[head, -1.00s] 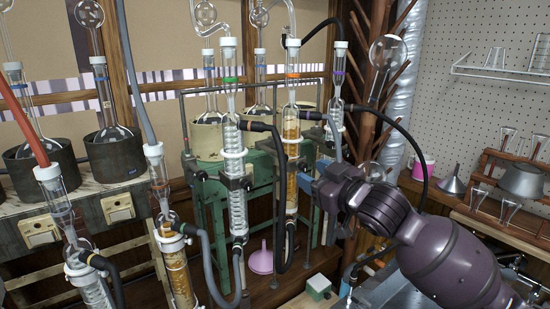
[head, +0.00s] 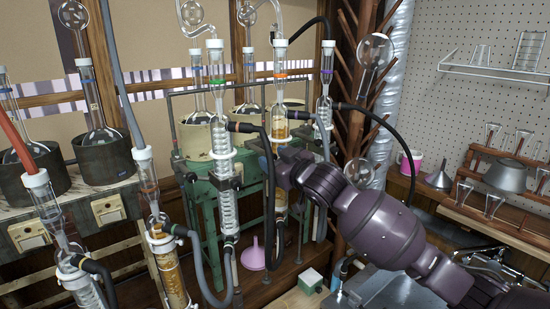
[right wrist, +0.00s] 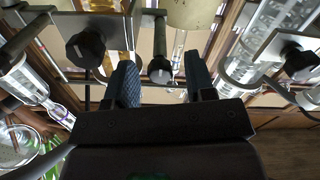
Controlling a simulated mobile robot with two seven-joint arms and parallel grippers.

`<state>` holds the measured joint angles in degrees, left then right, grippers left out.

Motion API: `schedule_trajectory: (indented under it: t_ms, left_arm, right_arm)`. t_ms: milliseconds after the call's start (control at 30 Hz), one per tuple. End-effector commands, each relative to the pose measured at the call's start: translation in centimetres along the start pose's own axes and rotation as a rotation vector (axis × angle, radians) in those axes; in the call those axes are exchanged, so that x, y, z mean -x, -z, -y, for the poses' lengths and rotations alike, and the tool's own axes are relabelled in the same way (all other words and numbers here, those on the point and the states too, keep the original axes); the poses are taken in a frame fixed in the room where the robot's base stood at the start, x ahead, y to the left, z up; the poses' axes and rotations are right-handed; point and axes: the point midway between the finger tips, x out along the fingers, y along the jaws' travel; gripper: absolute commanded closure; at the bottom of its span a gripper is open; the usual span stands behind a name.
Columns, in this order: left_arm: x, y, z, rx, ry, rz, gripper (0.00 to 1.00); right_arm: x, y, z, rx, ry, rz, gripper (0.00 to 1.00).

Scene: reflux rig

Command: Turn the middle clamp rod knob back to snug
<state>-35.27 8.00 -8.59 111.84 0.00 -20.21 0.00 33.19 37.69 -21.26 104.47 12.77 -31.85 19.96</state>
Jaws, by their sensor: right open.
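My right gripper (head: 264,166) is in front of the middle condenser (head: 281,128), the one with amber contents and an orange ring; its arm hides part of the clamp area. In the right wrist view my gripper (right wrist: 160,78) is open, with its two blue pads apart. A black rod knob (right wrist: 160,70) shows between the pads. I see no contact, and cannot tell its depth. Another black knob (right wrist: 86,48) is left of the pads by the amber condenser (right wrist: 117,60). A third knob (right wrist: 298,62) is at the right on a grey clamp plate. My left gripper is not in view.
The green-ringed condenser (head: 220,140) stands close left of my right gripper. A purple-ringed condenser (head: 325,105) stands right of the middle one. Black hoses hang between them. A pegboard (head: 480,110) is at the right.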

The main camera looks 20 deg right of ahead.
Motion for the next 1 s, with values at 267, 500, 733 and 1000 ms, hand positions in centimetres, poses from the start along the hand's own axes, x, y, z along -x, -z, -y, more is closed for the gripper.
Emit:
schedule_trajectory:
  t_ms: [267,500,733,1000]
  left_arm:
    - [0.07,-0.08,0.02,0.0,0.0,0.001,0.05]
    - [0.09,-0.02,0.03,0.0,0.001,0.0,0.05]
    - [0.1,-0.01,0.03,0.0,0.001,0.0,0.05]
    - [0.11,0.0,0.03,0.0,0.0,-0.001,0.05]
  right_arm:
    - [-0.08,0.0,0.03,0.0,0.0,0.0,0.52]
    - [-0.07,0.0,0.02,0.0,0.0,0.0,0.89]
    - [-0.06,0.01,0.01,0.006,0.0,0.0,0.99]
    - [-0.06,0.02,0.01,0.095,0.0,0.0,0.99]
